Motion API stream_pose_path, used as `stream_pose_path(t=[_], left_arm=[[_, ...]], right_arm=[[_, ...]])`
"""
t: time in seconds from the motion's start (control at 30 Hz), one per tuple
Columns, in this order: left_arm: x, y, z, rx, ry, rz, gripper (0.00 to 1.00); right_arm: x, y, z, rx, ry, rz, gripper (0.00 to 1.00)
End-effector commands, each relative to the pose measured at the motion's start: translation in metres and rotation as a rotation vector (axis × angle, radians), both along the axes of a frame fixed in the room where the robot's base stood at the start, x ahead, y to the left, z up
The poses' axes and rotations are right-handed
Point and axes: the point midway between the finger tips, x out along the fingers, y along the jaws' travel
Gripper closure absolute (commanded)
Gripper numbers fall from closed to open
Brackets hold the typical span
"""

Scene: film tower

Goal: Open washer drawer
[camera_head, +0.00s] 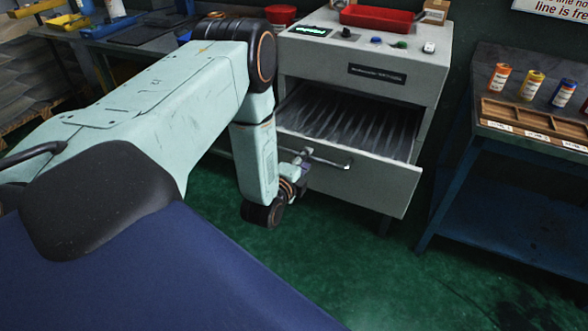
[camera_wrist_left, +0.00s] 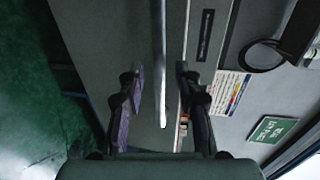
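The washer (camera_head: 370,50) is a pale grey cabinet with a dark name strip. Its drawer (camera_head: 375,188) is pulled out, and the ridged dark inside shows from above. A metal bar handle (camera_head: 330,162) is on the drawer front. My left gripper (camera_head: 304,162) is at the left end of this handle, partly hidden by my own wrist. In the left wrist view, its fingers (camera_wrist_left: 158,85) stand apart on both sides of the handle bar (camera_wrist_left: 160,40), with gaps visible beside the bar. My right gripper is not in view.
A red tray (camera_head: 380,18) and small knobs are on the washer top. A blue bench (camera_head: 510,195) with several film canisters and a wooden rack (camera_head: 530,122) stands at right. A cluttered table (camera_head: 130,35) stands at left. Green floor (camera_head: 340,260) is clear before the drawer.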

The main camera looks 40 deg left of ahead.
Motion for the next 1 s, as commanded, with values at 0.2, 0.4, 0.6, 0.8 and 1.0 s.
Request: stream_pose_path(t=[0.2,0.4,0.6,0.8,1.0], left_arm=[[-0.041,-0.009,0.008,-0.001,0.003,0.001,0.66],[-0.07,-0.016,0.014,0.0,0.001,0.001,0.66],[-0.082,-0.019,0.018,-0.001,-0.001,0.0,0.66],[-0.083,-0.02,0.018,0.0,-0.002,0.0,0.66],[-0.083,-0.02,0.018,0.0,-0.002,0.0,0.66]], right_arm=[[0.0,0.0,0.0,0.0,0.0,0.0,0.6],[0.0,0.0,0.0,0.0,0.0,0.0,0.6],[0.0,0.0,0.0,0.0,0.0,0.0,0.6],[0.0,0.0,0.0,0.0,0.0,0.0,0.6],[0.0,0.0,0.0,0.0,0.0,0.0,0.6]])
